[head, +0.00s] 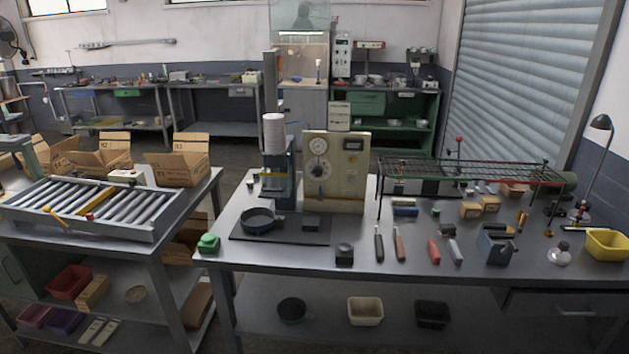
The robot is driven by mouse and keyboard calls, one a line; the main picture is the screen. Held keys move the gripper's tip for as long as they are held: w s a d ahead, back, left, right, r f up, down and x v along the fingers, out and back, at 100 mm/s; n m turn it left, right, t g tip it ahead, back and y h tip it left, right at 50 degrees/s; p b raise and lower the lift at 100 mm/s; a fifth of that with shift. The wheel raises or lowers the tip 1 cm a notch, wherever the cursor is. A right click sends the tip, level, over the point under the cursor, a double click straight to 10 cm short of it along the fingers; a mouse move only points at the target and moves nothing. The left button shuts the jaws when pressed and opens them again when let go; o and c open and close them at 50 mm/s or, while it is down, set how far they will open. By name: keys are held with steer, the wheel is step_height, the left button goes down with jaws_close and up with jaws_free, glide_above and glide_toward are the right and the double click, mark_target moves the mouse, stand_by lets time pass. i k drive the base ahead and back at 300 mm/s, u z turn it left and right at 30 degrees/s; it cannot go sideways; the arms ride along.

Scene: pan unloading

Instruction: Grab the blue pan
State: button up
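The blue pan (258,226) is a small, round, dark blue dish with a raised wall. It sits upright on a flat black base plate (290,237) at the left part of the main workbench, at the foot of a column-shaped press (282,185) with a white cylinder on it. The pan's front and left side are clear. Whether it holds anything is too dark to tell. My gripper is not in view.
A green button box (209,243) stands left of the plate, and a dark block (344,254) to its right. A beige gauge panel (336,172) rises behind. Hand tools (399,244) lie further right. A roller conveyor (95,207) occupies the left bench, across a gap.

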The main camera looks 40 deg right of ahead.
mark_target(261, 219)
steer(key=u, duration=0.45)
steer(key=k, duration=0.15)
steer(key=z, duration=1.55)
steer(key=k, duration=0.9)
steer(key=u, duration=0.2)
steer(key=i, duration=0.7)
steer(key=z, duration=0.05)
